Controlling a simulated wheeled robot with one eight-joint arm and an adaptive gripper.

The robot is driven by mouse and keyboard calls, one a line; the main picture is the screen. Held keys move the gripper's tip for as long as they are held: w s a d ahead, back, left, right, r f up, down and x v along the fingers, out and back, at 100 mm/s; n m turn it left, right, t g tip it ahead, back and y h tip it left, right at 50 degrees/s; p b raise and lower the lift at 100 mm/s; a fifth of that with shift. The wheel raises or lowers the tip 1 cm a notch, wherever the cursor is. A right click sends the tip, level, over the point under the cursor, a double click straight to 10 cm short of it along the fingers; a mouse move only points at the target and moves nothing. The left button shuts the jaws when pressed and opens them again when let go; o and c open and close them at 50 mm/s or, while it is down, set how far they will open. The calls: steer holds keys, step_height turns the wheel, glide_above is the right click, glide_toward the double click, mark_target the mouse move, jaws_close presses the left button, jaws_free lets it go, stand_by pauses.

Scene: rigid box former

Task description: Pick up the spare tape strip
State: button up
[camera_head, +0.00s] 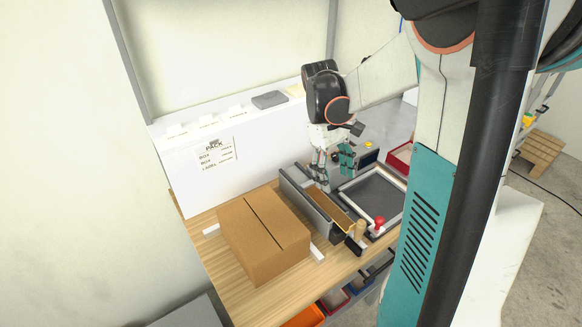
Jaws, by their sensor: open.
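My gripper (324,184) points down above the far end of the box former (310,205), a dark fixture with upright grey plates and a brown strip-like piece (333,212) between them. The jaws are open and I see nothing between them. A teal part (346,158) shows just right of the gripper. I cannot pick out the spare tape strip with certainty; it may be small or hidden by the gripper or my arm.
A closed cardboard box (262,235) stands on the wooden table (232,290) left of the fixture. A white-framed dark tray (372,195) with a red knob (379,222) is to the right. Coloured bins (303,317) are below.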

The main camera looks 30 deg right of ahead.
steer(key=s+d+p, duration=0.1)
steer(key=s+d, duration=0.1)
steer(key=g+b, duration=0.1)
steer(key=b, duration=0.3)
glide_toward(353, 225)
steer(key=x, duration=0.8)
steer(key=shift+f, duration=0.25)
steer(key=shift+p, duration=0.3)
steer(key=c, duration=0.8)
